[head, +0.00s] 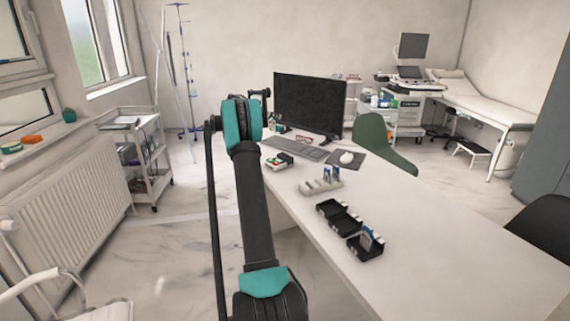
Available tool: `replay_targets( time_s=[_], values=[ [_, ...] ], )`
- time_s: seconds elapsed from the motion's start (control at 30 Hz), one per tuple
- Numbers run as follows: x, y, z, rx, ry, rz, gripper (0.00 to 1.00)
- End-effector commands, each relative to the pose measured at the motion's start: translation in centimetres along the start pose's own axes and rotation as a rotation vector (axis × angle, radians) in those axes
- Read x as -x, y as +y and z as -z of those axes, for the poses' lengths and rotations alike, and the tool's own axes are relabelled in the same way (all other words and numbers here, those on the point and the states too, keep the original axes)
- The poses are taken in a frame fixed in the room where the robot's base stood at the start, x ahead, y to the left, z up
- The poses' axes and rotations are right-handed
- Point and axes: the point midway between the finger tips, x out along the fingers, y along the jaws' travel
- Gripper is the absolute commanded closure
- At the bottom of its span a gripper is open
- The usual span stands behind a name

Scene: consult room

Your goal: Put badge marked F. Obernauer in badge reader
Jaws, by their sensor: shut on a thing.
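In the head view, a pale grey slotted holder (315,187) stands on the desk with blue cards (332,174) upright in it. A blue and white card (367,236) stands tilted in the nearest box. The lettering on the cards is too small to read, so I cannot tell which is F. Obernauer's. I cannot tell for sure which object is the badge reader. My arm rises left of the desk; my gripper is hidden behind its upper joint.
The white desk (450,250) is clear at the right front. A monitor (310,103), keyboard (296,149), mouse (346,157) and small item with coloured parts (279,161) occupy its far end. A green chair (383,145) stands behind it; a trolley (143,160) stands left.

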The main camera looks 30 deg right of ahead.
Motion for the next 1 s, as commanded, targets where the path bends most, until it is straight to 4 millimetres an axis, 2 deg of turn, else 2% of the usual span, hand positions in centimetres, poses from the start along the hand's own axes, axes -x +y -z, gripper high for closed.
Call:
replay_targets(
  time_s=[0.03, 0.2, 0.33, 0.47, 0.8, 1.0],
  values=[
    [-1.4, 1.0, 1.2, -0.013, 0.000, -0.034, 0.74],
    [-3.8, 3.2, 3.6, -0.041, 0.000, -0.100, 0.74],
    [-4.5, 3.7, 3.4, -0.047, 0.000, -0.115, 0.74],
    [-5.5, 3.8, 1.1, -0.047, 0.000, -0.115, 0.74],
    [-8.7, 3.7, -6.7, -0.046, 0.000, -0.114, 0.74],
    [-9.9, 3.7, -9.8, -0.046, 0.000, -0.114, 0.74]
  ],
)
